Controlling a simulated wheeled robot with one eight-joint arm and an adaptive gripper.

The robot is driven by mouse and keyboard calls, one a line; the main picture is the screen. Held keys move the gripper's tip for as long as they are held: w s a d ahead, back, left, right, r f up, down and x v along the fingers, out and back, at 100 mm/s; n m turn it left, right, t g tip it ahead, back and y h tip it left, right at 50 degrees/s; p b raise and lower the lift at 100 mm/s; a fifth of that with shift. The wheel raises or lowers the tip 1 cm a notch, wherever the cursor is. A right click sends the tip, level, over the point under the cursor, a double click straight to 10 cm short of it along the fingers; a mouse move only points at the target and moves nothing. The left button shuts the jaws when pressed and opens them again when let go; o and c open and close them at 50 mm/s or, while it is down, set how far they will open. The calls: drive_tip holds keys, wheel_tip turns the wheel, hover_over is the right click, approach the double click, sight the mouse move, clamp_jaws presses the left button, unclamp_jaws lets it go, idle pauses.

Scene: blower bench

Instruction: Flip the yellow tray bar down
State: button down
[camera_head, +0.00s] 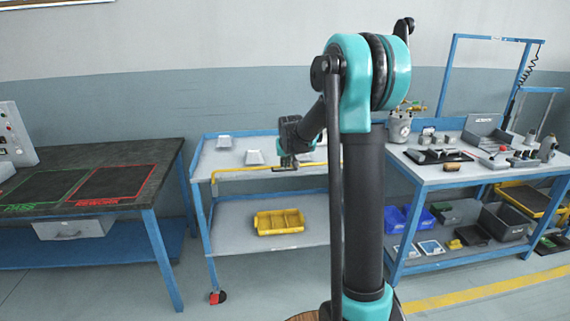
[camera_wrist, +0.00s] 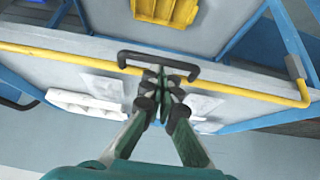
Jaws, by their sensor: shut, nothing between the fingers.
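The yellow tray bar (camera_head: 235,170) runs along the front of the upper shelf of the blue-framed cart. It also crosses the wrist view (camera_wrist: 235,90), with a bent end at the right. A black handle (camera_wrist: 150,57) is fixed to the bar near its middle. My gripper (camera_wrist: 166,76) is shut and empty, with its fingertips close to the handle and overlapping the bar in the wrist view. I cannot tell whether they touch either. In the head view my gripper (camera_head: 288,162) is small, just above the bar. My arm hides the cart's right part.
White pieces (camera_head: 224,142) lie on the upper shelf of the cart (camera_head: 205,160). A yellow bin (camera_head: 279,222) stands on its lower shelf. A dark-topped bench (camera_head: 60,188) is at the left. A cluttered bench (camera_head: 430,180) is at the right.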

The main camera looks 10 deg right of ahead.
wheel_tip(320, 180, down, 6)
drive_tip(key=shift+r, duration=0.2)
drive_tip(key=shift+r, duration=0.15)
drive_tip(key=r, duration=0.3)
drive_tip(key=shift+w+r, duration=0.2)
drive_tip(key=shift+w, duration=0.2)
drive_tip(key=v, duration=1)
drive_tip(key=shift+r, duration=0.15)
drive_tip(key=s+d+f+g, duration=0.1)
drive_tip(key=s+f, duration=0.4)
drive_tip(key=s, duration=0.7)
drive_tip(key=s+d+f, duration=0.1)
drive_tip(key=s+f, duration=0.5)
drive_tip(key=s, duration=0.6)
drive_tip(key=s+d+f+g, duration=0.1)
drive_tip(key=s+f, duration=0.5)
drive_tip(key=s, duration=0.6)
drive_tip(key=shift+d+f+g, duration=0.2)
drive_tip(key=shift+d+g, duration=0.1)
drive_tip(key=shift+d, duration=0.15)
